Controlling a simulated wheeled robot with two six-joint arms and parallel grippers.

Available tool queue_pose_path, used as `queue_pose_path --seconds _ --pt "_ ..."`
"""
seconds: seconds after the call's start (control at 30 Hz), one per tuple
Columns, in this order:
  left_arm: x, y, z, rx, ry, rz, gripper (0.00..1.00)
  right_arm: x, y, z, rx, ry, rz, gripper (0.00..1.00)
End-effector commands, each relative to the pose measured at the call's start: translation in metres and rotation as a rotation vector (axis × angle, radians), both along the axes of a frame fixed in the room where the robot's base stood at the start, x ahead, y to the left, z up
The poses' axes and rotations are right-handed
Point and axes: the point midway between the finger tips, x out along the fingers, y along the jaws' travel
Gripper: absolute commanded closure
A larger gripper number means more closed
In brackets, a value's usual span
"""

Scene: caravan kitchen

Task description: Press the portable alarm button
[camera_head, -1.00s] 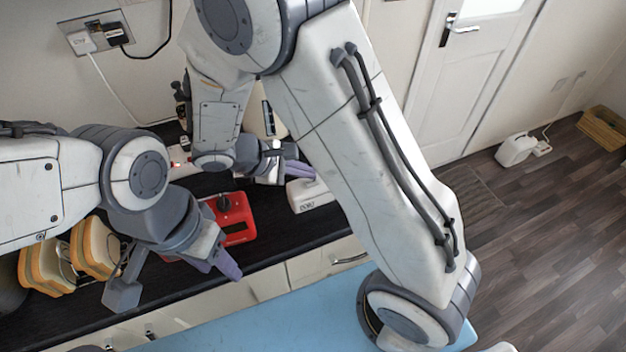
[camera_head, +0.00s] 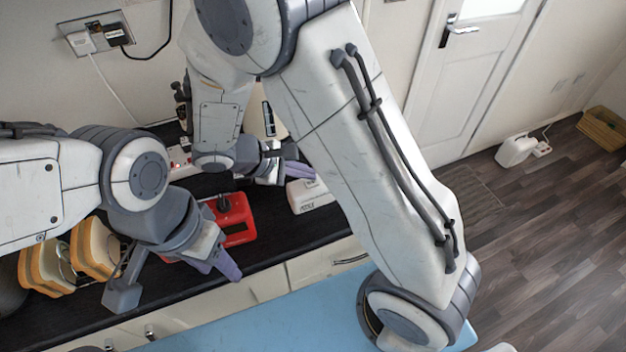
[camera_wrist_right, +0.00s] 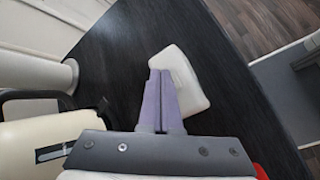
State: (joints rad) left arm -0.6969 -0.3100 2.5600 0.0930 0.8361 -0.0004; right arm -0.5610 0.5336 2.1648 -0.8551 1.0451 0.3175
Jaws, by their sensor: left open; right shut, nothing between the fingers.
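A white box with dark lettering (camera_head: 308,202), which looks like the portable alarm, sits on the dark counter near its front edge. My right gripper (camera_head: 312,173) is shut and empty, its purple fingers reaching the far side of the box. In the right wrist view the shut fingertips (camera_wrist_right: 161,73) overlap the left part of the white box (camera_wrist_right: 188,88). I cannot tell whether they touch it, and no button shows clearly. My left gripper (camera_head: 180,284) is open and empty above the counter's front edge, left of the box.
A red object with a black knob (camera_head: 238,212) lies on the counter between my grippers. Toast-like slices in a rack (camera_head: 95,248) stand at the left. My right arm hides much of the counter's back. In the right wrist view a cream appliance (camera_wrist_right: 40,138) stands left of the gripper.

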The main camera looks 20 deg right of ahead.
Motion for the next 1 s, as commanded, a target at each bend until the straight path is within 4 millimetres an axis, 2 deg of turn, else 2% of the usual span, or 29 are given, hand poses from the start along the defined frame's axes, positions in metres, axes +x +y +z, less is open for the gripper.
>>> queue_pose_path --seconds 0.53,1.0 --pt "0.0 0.0 -0.0001 0.0 0.0 0.0 0.5 0.0 0.0 -0.0002 0.0 0.0 0.0 1.0" --pt "0.0 0.0 -0.0074 0.0 0.0 0.0 0.5 -0.0002 0.0001 -0.009 0.0 0.0 0.0 1.0"
